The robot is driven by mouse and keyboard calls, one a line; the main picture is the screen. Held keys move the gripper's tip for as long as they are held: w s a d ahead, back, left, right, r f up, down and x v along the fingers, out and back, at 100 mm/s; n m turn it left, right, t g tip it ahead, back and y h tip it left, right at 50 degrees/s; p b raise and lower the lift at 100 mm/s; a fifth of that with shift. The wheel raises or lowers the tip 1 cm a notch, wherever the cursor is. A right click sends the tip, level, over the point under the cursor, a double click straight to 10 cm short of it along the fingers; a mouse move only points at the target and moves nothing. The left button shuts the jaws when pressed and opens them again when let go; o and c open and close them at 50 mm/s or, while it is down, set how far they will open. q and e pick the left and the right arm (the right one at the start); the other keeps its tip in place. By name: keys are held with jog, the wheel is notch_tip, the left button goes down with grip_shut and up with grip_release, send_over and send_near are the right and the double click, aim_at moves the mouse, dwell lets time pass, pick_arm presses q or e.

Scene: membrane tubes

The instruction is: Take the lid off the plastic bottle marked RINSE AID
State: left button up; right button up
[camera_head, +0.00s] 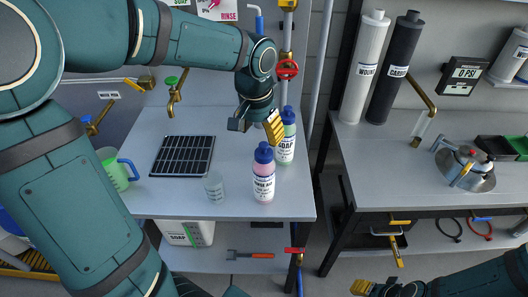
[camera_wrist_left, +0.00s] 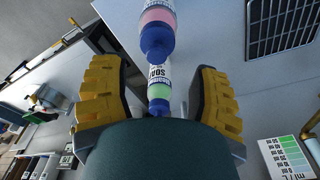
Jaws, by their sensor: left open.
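The RINSE AID bottle (camera_head: 263,182) stands upright on the left table near its front edge. It has pink liquid, a white label and a blue lid (camera_head: 264,152). In the left wrist view its blue lid (camera_wrist_left: 157,42) is at top centre, beyond the fingers. A SOAP bottle (camera_head: 286,143) with green liquid and a blue lid stands behind it to the right. My left gripper (camera_head: 256,126) is open above the table, beside the SOAP bottle's top. In the wrist view the SOAP lid (camera_wrist_left: 159,107) shows between its fingers. My right gripper (camera_head: 377,289) is low at the bottom edge, partly cut off.
A clear beaker (camera_head: 214,187) stands left of the RINSE AID bottle. A black grid rack (camera_head: 183,156) and a green jug (camera_head: 115,172) are farther left. Pipes with a red valve (camera_head: 287,69) rise behind the gripper. The right bench (camera_head: 380,160) holds tall filter tubes and a gauge.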

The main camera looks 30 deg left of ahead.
aim_at(264, 144)
pick_arm(q)
jog(key=shift+w+d+f+b, duration=0.1)
jog(key=shift+w+f+b, duration=0.1)
jog(key=shift+f, duration=0.7)
jog(key=shift+w+d+f+b, duration=0.1)
jog(key=shift+f+b, duration=0.05)
jog(key=shift+f, duration=0.7)
jog(key=shift+w+f+b, duration=0.15)
jog(key=shift+f+b, duration=0.05)
jog(key=shift+f, duration=0.7)
jog(key=shift+c, duration=0.4)
jog(key=c, duration=0.8)
